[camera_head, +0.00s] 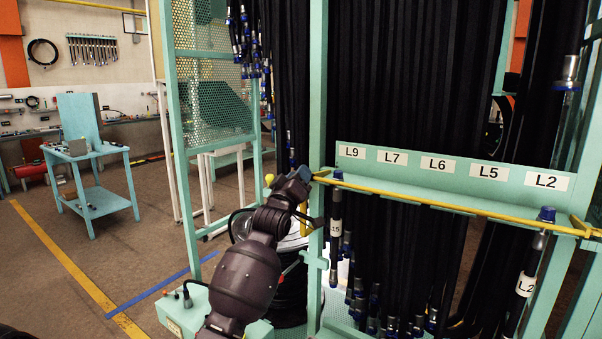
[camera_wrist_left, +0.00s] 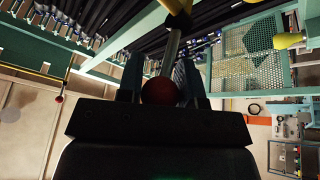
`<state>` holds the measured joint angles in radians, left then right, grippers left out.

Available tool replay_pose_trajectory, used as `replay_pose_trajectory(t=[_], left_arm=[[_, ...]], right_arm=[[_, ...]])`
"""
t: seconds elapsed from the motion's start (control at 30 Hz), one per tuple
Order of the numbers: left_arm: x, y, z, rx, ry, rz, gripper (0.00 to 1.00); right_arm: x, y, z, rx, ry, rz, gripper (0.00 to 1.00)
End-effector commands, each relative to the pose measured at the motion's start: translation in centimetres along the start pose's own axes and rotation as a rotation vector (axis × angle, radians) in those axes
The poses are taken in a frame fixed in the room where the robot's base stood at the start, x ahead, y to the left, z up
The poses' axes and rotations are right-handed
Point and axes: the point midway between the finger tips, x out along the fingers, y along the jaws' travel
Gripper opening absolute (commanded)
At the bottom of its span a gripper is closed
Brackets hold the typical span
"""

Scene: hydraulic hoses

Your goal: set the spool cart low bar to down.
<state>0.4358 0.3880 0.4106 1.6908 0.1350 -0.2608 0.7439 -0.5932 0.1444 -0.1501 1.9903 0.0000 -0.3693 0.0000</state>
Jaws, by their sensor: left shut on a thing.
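My left gripper (camera_head: 298,180) is at the left post of the hose rack, beside the left end of a long yellow bar (camera_head: 440,203). In the left wrist view its two fingers (camera_wrist_left: 160,75) are shut on a grey rod with a red ball knob (camera_wrist_left: 160,91). The rod runs up to a yellow piece (camera_wrist_left: 178,14). In the head view my gripper and wrist hide the held part. A black reel (camera_head: 291,290) stands low behind my forearm, partly hidden. I cannot tell surely which bar belongs to the spool cart. My right gripper is not seen.
The teal hose rack (camera_head: 317,80) with labels L9 to L2 and hanging black hoses fills the right. A perforated teal panel (camera_head: 213,105) stands left of it. A teal side table (camera_head: 92,175) is farther left. Open floor (camera_head: 160,235) lies between.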

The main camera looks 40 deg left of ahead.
Motion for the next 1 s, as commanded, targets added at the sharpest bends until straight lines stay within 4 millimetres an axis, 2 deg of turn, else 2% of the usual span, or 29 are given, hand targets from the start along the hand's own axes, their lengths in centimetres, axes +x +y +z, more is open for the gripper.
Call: replay_pose_trajectory(t=[0.4, 0.63, 0.93, 0.97, 1.0], left_arm=[[-1.1, -1.4, 1.8, -0.006, 0.025, 0.017, 0.0], [-1.2, -1.6, 2.0, -0.007, 0.024, 0.017, 0.0], [-1.2, -1.6, 2.0, -0.007, 0.023, 0.016, 0.0], [-1.2, -1.6, 2.0, -0.007, 0.022, 0.016, 0.36], [-1.2, -1.6, 2.0, -0.007, 0.023, 0.017, 0.43]], right_arm=[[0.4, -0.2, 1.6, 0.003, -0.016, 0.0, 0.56], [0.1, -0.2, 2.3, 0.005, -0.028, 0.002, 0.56], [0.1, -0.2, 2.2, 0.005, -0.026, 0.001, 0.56], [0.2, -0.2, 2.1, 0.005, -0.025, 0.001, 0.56], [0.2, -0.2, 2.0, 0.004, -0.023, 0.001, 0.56]])
